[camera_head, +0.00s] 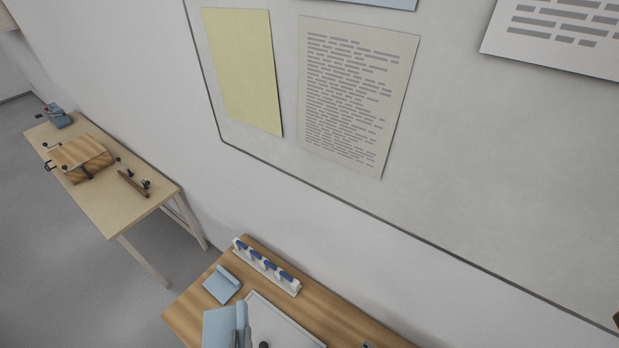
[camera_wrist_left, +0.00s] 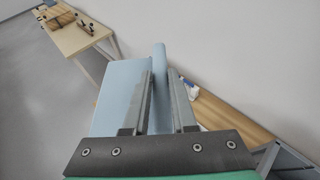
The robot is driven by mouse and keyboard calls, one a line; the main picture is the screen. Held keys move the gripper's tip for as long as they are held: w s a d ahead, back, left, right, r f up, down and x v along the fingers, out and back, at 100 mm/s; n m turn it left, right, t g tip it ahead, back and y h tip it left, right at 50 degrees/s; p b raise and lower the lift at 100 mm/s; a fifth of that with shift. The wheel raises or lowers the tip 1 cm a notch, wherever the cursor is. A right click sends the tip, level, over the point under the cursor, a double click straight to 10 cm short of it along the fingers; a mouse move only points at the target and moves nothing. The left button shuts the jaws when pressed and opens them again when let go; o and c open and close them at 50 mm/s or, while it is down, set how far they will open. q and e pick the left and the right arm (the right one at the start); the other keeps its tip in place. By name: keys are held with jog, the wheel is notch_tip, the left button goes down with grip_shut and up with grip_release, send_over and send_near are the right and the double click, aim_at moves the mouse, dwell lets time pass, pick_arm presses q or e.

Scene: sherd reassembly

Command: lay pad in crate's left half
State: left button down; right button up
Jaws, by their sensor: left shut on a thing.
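My left gripper (camera_head: 243,312) is shut on the raised edge of a light blue pad (camera_head: 217,328). In the left wrist view the pad (camera_wrist_left: 119,92) spreads out to the left of the fingers (camera_wrist_left: 161,75), with its ridge upright between them. A second light blue pad (camera_head: 222,284) with a raised edge lies on the wooden table behind the held one. A white-rimmed pale grey thing (camera_head: 283,322), maybe the crate, is just right of the gripper, cut off by the bottom edge; its halves cannot be made out. My right gripper is not in view.
A white rack (camera_head: 267,268) with several blue pieces stands at the back of the wooden table (camera_head: 184,311). Behind it is a wall with a board and pinned sheets (camera_head: 358,95). Another bench (camera_head: 110,213) with tools stands far left.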

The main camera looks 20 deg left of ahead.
pick_arm(q)
jog(key=shift+f, duration=0.1)
jog(key=w+a+f+n+g+y+b, duration=0.1)
jog(key=a+f+n+g+y+b, duration=0.2)
jog(key=a+f+b, duration=0.9)
jog(key=a+f+n+g+y+b, duration=0.3)
jog(key=a+f+b, duration=0.9)
jog(key=f+b, duration=0.6)
jog(key=n+g+b, duration=0.1)
jog(key=n+b, duration=0.1)
jog(key=shift+w+f+n+g, duration=0.3)
jog(key=shift+w+f, duration=0.05)
